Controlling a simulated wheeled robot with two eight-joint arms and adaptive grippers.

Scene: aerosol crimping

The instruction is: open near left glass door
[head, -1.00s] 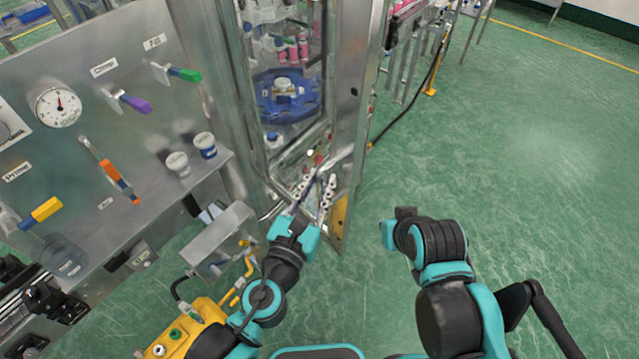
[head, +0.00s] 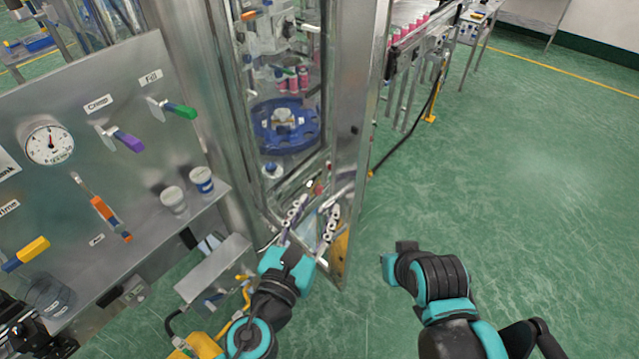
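The near left glass door stands in a tall metal frame on the filling machine; its glass (head: 283,60) is in the upper middle of the head view. Through it I see a blue star wheel (head: 286,127) and pink-red cans (head: 293,82). My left gripper (head: 286,243) is at the foot of the enclosure, in front of the lower door frame. Whether its fingers touch the frame, or are open or shut, I cannot tell. My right gripper (head: 393,258) hangs over the green floor, well to the right of the enclosure; its fingers are not clear.
A metal control panel with a gauge (head: 48,143), an orange lever (head: 104,208) and purple, green and yellow handles stands at the left. Two small cups (head: 202,180) sit on its ledge. A yellow unit (head: 203,345) lies below. The green floor (head: 520,190) at the right is clear.

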